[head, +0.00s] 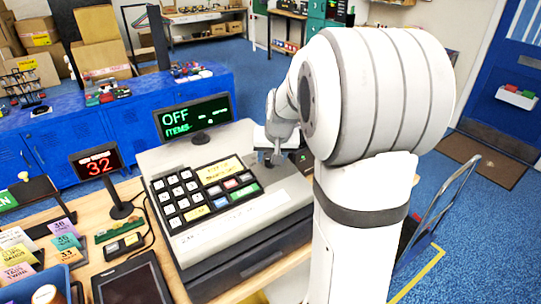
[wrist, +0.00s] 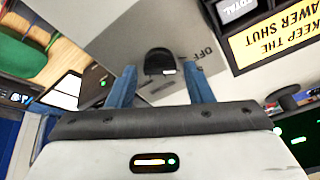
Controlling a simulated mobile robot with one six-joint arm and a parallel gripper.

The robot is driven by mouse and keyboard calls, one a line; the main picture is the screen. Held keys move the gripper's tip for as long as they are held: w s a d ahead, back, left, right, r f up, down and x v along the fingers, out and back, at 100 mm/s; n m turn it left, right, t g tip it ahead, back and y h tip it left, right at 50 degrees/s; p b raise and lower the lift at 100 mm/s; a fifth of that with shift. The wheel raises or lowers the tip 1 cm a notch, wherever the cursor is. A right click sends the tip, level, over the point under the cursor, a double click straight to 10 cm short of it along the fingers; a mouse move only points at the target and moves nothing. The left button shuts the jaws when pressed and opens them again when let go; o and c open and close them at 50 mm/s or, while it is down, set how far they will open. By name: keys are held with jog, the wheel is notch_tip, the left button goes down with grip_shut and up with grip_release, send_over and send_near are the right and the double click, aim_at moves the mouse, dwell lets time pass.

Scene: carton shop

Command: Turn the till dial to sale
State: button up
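The till (head: 230,195) stands on the wooden counter, and its green-lit display (head: 192,117) reads OFF. The till dial is a dark knob (wrist: 158,62) on a grey plate in the wrist view. A label OFF (wrist: 206,53) is printed to its right; other labels cannot be read. My gripper (wrist: 160,76) is open, with one blue finger on each side of the knob. A gap shows between the knob and each finger. In the head view my gripper (head: 277,152) is over the till's right end, where my arm hides most of the dial area.
Till keys (head: 205,190) and a yellow label reading KEEP THE DRAWER SHUT (wrist: 270,45) are close to the dial. A small display showing 32 (head: 97,163), coloured cards (head: 62,227) and a dark tablet (head: 131,283) stand left of the till. Blue cabinets (head: 100,130) stand behind.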

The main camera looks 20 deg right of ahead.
jog(key=c, duration=0.8)
jog(key=shift+m, duration=0.3)
jog(key=m+b, duration=0.1)
jog(key=m, duration=0.3)
jog(key=shift+g+h, duration=0.3)
jog(key=shift+h, duration=0.1)
jog(key=shift+m+b, duration=0.6)
jog(key=shift+m, duration=1)
jog(key=o, duration=1)
